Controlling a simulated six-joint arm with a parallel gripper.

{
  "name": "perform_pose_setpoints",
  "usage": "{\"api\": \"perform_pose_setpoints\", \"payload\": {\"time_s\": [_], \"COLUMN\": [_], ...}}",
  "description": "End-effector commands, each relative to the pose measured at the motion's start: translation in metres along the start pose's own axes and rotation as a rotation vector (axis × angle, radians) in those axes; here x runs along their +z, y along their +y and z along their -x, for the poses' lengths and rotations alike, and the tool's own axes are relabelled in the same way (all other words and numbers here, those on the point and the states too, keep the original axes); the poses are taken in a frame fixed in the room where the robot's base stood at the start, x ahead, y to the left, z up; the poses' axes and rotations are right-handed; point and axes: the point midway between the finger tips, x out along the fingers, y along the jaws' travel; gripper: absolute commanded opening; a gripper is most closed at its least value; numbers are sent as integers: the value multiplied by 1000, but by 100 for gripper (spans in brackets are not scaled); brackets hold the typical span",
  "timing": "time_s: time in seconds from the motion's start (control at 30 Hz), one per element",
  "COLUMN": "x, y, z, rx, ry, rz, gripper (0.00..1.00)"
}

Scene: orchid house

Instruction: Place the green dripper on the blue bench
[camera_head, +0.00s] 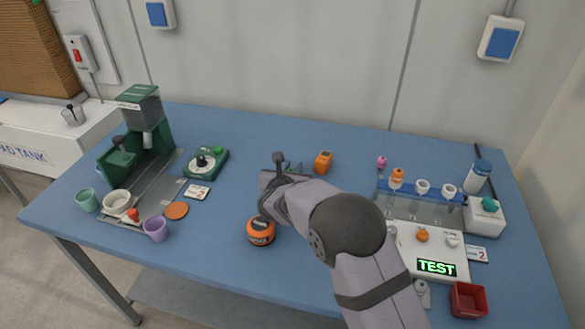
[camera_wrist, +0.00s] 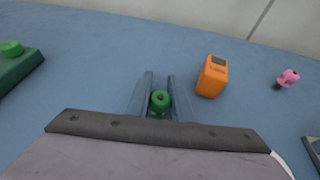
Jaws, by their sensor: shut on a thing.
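The green dripper (camera_wrist: 160,103) is a small round green piece between the two fingers of my gripper (camera_wrist: 160,84) in the wrist view. My gripper is shut on it. In the head view my gripper (camera_head: 289,167) is over the middle of the blue bench (camera_head: 255,138), and my arm hides most of the dripper. Whether the dripper touches the bench top or is held just above it, I cannot tell. The bench top also fills most of the wrist view (camera_wrist: 100,60).
An orange box-shaped device (camera_wrist: 212,76) stands just right of my gripper. A pink dripper (camera_wrist: 288,78) lies farther right. A green control box (camera_head: 206,162) is left, an orange-black round item (camera_head: 261,231) in front. A tube rack (camera_head: 415,207) stands right. Bench behind my gripper is clear.

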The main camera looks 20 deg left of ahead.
Motion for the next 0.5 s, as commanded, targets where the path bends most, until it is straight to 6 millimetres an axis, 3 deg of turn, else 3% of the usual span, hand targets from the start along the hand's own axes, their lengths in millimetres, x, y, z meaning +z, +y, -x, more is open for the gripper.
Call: {"api": "perform_pose_setpoints", "payload": {"time_s": [0.03,0.1,0.5], "x": [-2,-1,2], "y": [0,0,0], "z": [-1,0,1], "rx": [0,0,0], "ry": [0,0,0], "rz": [0,0,0], "gripper": [22,38,38]}}
